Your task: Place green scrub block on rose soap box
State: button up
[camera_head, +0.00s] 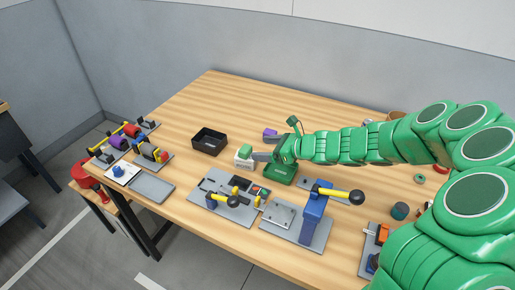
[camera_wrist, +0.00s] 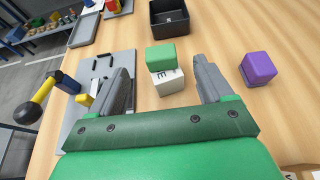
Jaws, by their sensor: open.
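A small green block (camera_head: 245,150), which fits the scrub block, sits on a white box with dark lettering (camera_head: 242,162). In the wrist view the green block (camera_wrist: 160,56) shows just above the white box (camera_wrist: 169,82). My gripper (camera_head: 260,148) is open, with its jaws to either side of this pair. In the wrist view the gripper (camera_wrist: 160,68) shows gaps on both sides and holds nothing. I cannot make out a rose soap box in either view.
A purple block (camera_wrist: 258,68) stands right of the right finger. A black open tray (camera_head: 209,142) lies beyond the pair. A grey fixture plate (camera_head: 228,208) with a yellow-and-black lever and a blue toggle clamp (camera_head: 314,205) stand nearer.

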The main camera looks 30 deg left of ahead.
jog(key=shift+v, duration=1.75)
